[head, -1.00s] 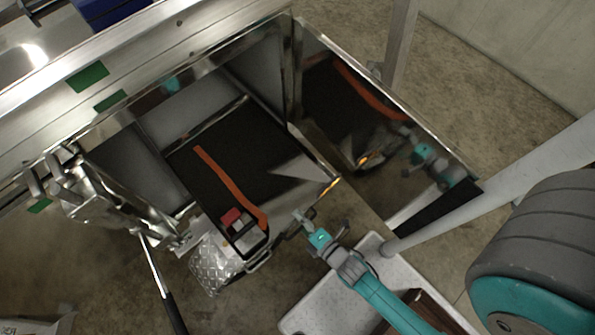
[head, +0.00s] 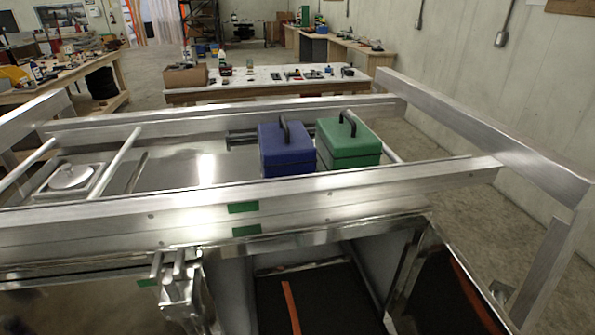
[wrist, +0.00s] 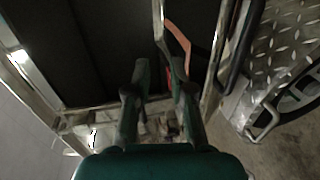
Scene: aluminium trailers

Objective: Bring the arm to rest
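My gripper (wrist: 160,82) shows in the wrist view with its two dark green fingers apart and nothing held between them. It hangs over or near the edge of a dark-floored compartment (wrist: 100,45) with a metal rim. An orange strap (wrist: 178,45) lies beyond the fingertips. My arm and gripper are out of the head view. The head view shows the aluminium trailer (head: 120,225) and its open lower box, with an orange strap (head: 291,305) on its dark floor.
A blue case (head: 287,155) and a green case (head: 350,150) stand on the trailer deck. Diamond plate (wrist: 285,50) is at the right in the wrist view. A workbench (head: 265,90) stands behind the trailer. Bare floor lies at the right.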

